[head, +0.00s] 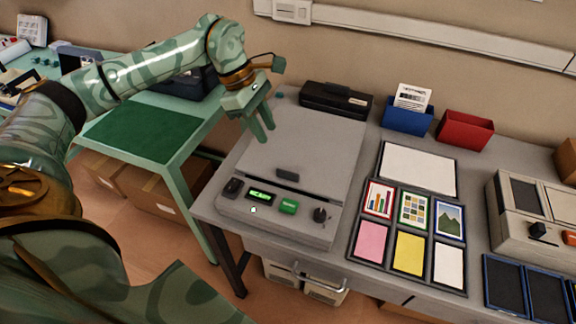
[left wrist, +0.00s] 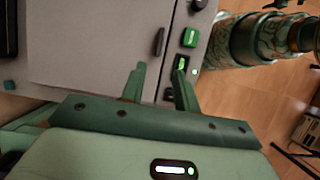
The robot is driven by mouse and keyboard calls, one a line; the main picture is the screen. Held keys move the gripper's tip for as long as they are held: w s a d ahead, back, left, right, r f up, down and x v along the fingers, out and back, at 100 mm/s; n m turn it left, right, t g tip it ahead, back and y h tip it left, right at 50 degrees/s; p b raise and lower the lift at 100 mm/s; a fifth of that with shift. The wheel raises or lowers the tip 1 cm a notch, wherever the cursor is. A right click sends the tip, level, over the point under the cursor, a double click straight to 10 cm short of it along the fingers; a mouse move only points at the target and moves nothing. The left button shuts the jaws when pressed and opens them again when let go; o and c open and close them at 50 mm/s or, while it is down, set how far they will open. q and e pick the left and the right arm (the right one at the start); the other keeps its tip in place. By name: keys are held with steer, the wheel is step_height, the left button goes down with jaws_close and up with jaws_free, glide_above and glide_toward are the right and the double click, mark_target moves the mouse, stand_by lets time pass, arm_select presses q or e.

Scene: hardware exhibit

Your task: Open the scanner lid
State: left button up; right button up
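The scanner (head: 262,226) stands on the grey table, its grey lid (head: 318,143) lying flat and shut. A dark handle (head: 288,174) sits at the lid's front edge. The front panel has a lit green display (head: 261,195), a green button (head: 288,206) and dark knobs. My left gripper (head: 267,134) is over the left part of the lid, behind the handle, fingers pointing down, apart and empty. In the left wrist view the handle (left wrist: 159,41) shows beyond the open fingers (left wrist: 160,69), not between them. My right gripper is not in view.
A black box (head: 336,99), a blue bin (head: 407,117) and a red bin (head: 464,131) stand behind. A board of picture cards (head: 413,208) lies close right of the scanner. A green table (head: 150,130) stands left, across a gap.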

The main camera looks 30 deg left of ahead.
mark_target(287, 172)
arm_select(q)
steer(key=b+x, duration=0.2)
steer(key=x, duration=1.1)
steer(key=shift+d+r, duration=0.1)
jaws_close()
